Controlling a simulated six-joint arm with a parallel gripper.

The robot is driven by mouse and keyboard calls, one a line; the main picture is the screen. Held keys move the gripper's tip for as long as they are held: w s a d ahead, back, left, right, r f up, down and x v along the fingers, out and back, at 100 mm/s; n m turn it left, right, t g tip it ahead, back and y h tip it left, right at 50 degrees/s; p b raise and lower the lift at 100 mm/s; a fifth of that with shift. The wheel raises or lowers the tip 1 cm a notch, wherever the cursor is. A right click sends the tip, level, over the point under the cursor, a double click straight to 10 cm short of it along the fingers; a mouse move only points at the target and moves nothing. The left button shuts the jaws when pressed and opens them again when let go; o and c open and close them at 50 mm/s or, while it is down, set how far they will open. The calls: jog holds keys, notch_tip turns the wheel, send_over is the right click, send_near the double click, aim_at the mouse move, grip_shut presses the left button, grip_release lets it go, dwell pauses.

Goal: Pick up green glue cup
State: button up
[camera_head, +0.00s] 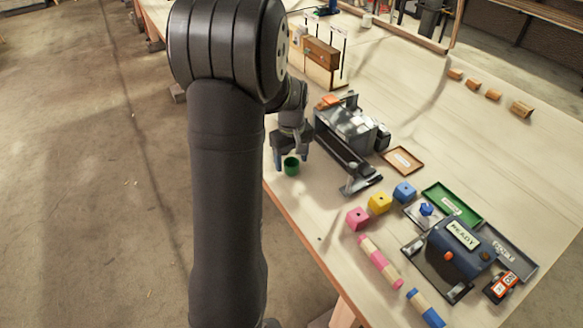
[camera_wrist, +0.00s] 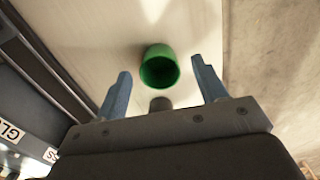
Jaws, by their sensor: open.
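The green glue cup (camera_head: 291,166) stands on the light wooden table near its left edge. In the wrist view the cup (camera_wrist: 159,67) shows its open mouth, with the darker green inside visible. My gripper (camera_head: 291,160) is open, with its blue fingers on either side of the cup in the head view. In the wrist view the cup lies between and a little beyond the fingertips of my gripper (camera_wrist: 160,78), with a gap on each side. Nothing is held.
A grey machine (camera_head: 346,131) with a dark rail stands right of the cup. Pink (camera_head: 357,218), yellow (camera_head: 379,202) and blue (camera_head: 404,192) blocks lie nearer the front. A blue box marked READY (camera_head: 460,247) stands at front right. The table's left edge (camera_head: 291,219) is close.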

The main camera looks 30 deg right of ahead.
notch_tip(320, 180, down, 2)
jog(key=shift+f, duration=0.1)
jog(key=c, duration=1)
jog(key=shift+c, duration=0.2)
